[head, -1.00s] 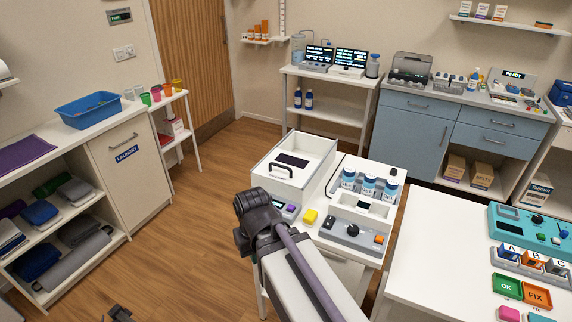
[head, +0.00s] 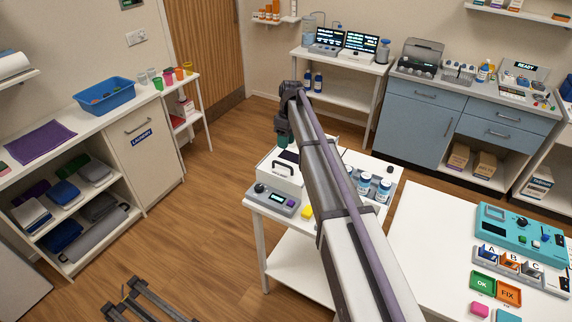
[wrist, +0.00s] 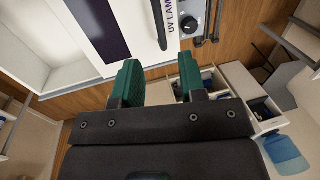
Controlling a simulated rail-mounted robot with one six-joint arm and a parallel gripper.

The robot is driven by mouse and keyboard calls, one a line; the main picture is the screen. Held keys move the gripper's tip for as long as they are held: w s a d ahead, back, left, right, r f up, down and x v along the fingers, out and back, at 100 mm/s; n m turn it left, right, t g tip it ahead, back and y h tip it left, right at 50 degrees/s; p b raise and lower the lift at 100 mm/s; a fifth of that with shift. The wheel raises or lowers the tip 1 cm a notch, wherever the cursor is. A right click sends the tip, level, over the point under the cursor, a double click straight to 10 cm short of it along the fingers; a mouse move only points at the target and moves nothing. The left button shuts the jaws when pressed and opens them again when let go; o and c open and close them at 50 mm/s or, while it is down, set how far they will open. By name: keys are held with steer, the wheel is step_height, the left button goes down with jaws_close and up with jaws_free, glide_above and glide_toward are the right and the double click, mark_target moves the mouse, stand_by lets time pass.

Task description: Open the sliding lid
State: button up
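The white box (head: 266,173) stands on a white cart. Its lid carries a black bar handle (head: 287,167), which also shows in the wrist view (wrist: 159,22), and a dark window (wrist: 98,24). A white open cavity (wrist: 32,42) shows beyond the window in the wrist view. My gripper (wrist: 158,62) has two green fingers spread apart with nothing between them. The fingertips are near the handle's end in the picture, apart from it as far as I can see. In the head view my arm hides part of the box, and only a little green (head: 291,146) shows.
A grey control panel (head: 277,201) with a knob, labelled UV LAMP in the wrist view, is at the box's front. A white table (head: 425,235) is to the right.

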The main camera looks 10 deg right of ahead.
mark_target(284, 160)
steer(key=f+b, duration=0.4)
steer(key=f, duration=0.1)
steer(key=s+a+f+b, duration=0.1)
steer(key=f+b, duration=0.1)
steer(key=f, duration=0.1)
steer(key=shift+s+f+b, duration=0.1)
steer(key=shift+f+b, duration=0.05)
steer(key=shift+b, duration=0.2)
steer(key=shift+c, duration=0.2)
jaws_close()
